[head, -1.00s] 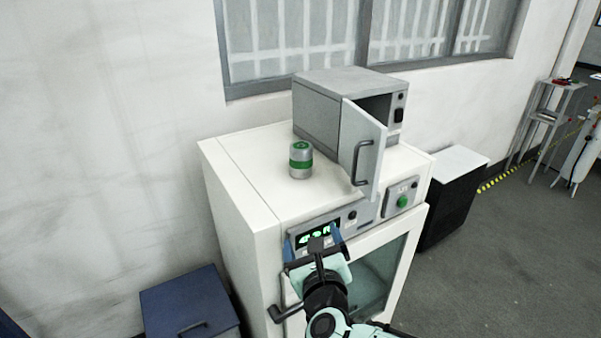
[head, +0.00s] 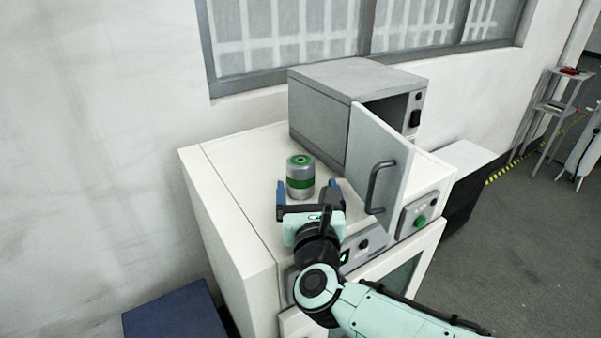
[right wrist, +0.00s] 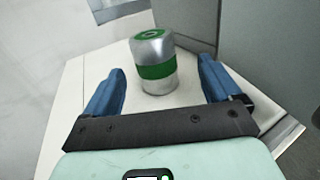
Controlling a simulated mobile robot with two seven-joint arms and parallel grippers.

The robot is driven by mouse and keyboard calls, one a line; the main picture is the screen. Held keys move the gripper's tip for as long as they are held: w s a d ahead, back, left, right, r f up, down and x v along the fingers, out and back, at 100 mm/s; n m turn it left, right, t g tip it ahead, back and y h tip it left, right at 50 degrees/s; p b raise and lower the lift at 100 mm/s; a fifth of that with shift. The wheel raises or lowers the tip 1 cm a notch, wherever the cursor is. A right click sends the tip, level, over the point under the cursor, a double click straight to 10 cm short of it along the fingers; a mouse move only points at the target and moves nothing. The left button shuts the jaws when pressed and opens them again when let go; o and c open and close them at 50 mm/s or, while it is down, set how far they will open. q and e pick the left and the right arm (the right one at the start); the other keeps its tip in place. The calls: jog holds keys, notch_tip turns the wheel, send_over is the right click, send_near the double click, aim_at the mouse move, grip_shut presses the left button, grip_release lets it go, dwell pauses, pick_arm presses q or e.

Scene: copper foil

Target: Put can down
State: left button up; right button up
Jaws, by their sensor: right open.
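A silver can (head: 300,183) with a green band and green top stands upright on the white top of a cabinet (head: 235,160), left of a grey oven. My right gripper (head: 308,187) is open, at the near side of the can in the head view. In the right wrist view the can (right wrist: 153,62) stands just beyond the two blue fingertips (right wrist: 162,75), roughly midway between them, apart from both. My left gripper is not in view.
The grey oven (head: 335,90) stands at the back of the cabinet top. Its door (head: 382,150) hangs open towards the front, right of my right gripper. A dark blue box (head: 175,320) sits low at the left. The cabinet top left of the can is clear.

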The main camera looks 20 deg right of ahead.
aim_at(306, 181)
jog(key=x, duration=0.4)
jog(key=p+x, duration=0.1)
jog(key=x, duration=0.1)
jog(key=p+x, duration=0.1)
jog(key=x, duration=0.1)
jog(key=shift+w+a+r, duration=0.15)
jog(key=shift+w+a, duration=0.05)
jog(key=shift+a, duration=0.1)
jog(key=c, duration=1.3)
